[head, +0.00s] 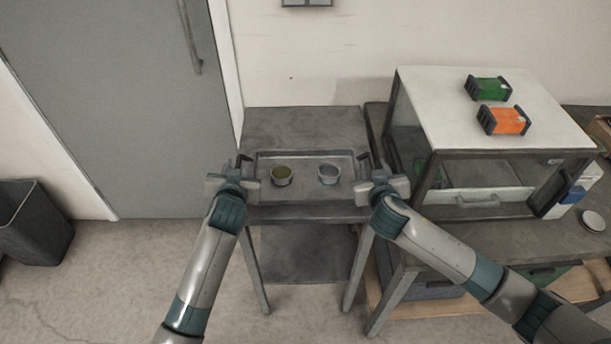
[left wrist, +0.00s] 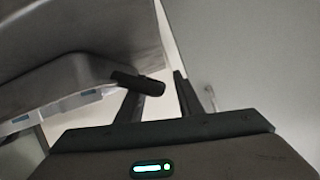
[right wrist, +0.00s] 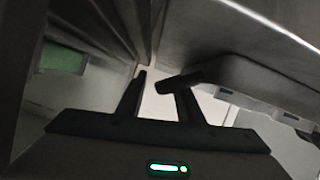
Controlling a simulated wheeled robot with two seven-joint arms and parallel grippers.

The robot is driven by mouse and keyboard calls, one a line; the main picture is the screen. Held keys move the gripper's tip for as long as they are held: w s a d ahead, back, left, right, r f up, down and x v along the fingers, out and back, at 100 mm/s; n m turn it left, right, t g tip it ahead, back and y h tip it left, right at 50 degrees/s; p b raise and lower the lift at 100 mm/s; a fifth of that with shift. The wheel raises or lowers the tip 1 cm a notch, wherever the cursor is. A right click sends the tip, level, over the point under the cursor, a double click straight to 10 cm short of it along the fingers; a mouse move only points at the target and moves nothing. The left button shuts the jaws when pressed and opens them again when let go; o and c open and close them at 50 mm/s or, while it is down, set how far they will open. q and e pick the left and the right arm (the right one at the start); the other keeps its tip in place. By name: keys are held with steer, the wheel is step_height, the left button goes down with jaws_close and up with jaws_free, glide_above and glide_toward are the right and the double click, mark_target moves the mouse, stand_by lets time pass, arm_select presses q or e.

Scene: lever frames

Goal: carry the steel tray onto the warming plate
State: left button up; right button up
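The steel tray (head: 305,188) is at the front of a small grey table, level, with an olive-filled cup (head: 281,176) and a grey cup (head: 329,175) upright on it. I cannot tell whether it rests on the table. My left gripper (head: 243,167) is at its left end, fingers apart; in the left wrist view a dark handle (left wrist: 140,83) reaches across one finger into the gap. My right gripper (head: 367,167) is at its right end, fingers also apart, with the other handle (right wrist: 180,81) likewise near one finger. I cannot make out a separate warming plate.
The small table (head: 305,122) has bare room behind the tray. A glass-sided cabinet (head: 480,133) stands close on the right, with a green block (head: 488,87) and an orange block (head: 503,121) on top. A door (head: 130,110) and a bin (head: 35,222) are at the left.

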arm_select(q)
jaws_close()
arm_select(e)
jaws_close()
arm_select(q)
steer(key=shift+r, duration=0.3)
arm_select(e)
steer(key=shift+r, duration=0.25)
